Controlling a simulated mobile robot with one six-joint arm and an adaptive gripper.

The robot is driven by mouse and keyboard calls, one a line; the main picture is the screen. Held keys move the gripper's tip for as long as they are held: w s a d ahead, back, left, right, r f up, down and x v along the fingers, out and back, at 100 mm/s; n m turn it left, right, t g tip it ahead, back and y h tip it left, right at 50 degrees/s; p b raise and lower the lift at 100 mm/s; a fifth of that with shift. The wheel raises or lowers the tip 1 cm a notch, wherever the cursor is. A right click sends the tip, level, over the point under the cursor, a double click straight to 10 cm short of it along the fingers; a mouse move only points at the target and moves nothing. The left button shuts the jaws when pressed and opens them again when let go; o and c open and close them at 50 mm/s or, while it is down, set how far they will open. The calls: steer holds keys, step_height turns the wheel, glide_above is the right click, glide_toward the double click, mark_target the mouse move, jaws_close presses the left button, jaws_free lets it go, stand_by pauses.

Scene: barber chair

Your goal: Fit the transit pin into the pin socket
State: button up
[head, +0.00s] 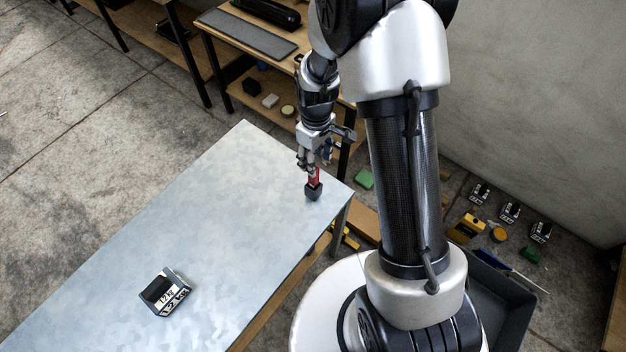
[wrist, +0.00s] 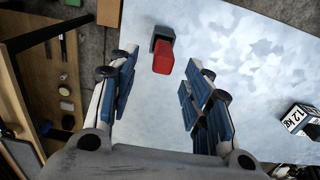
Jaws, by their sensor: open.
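A red piece, which I take to be the transit pin (head: 314,176), stands upright at a dark block, apparently the pin socket (head: 313,193), near the table's far right corner. In the wrist view the red pin (wrist: 163,58) shows in front of the dark block (wrist: 161,36), towards the space between my fingers. How deep the pin sits in the block is hidden. My gripper (head: 308,166) is just above the pin, pointing down. In the wrist view my gripper (wrist: 160,66) is open, with gaps between its blue pads and the pin.
A dark block labelled 1.2 kg (head: 166,292) lies on the metal table (head: 215,215), well away from the pin. The tabletop between is clear. A wooden workbench (head: 262,40) stands behind, and several small items lie on the floor at right.

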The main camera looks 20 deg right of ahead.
mark_target(314, 181)
step_height(314, 181, down, 5)
steer(key=shift+r+b, duration=0.15)
steer(key=shift+b, duration=0.35)
steer(key=f, duration=0.1)
steer(key=f+b, duration=0.1)
steer(key=f, duration=0.1)
steer(key=f+b, duration=0.1)
steer(key=f, duration=0.1)
steer(key=shift+a+f, duration=0.1)
steer(key=shift+a, duration=0.15)
steer(key=shift+c, duration=0.4)
jaws_close()
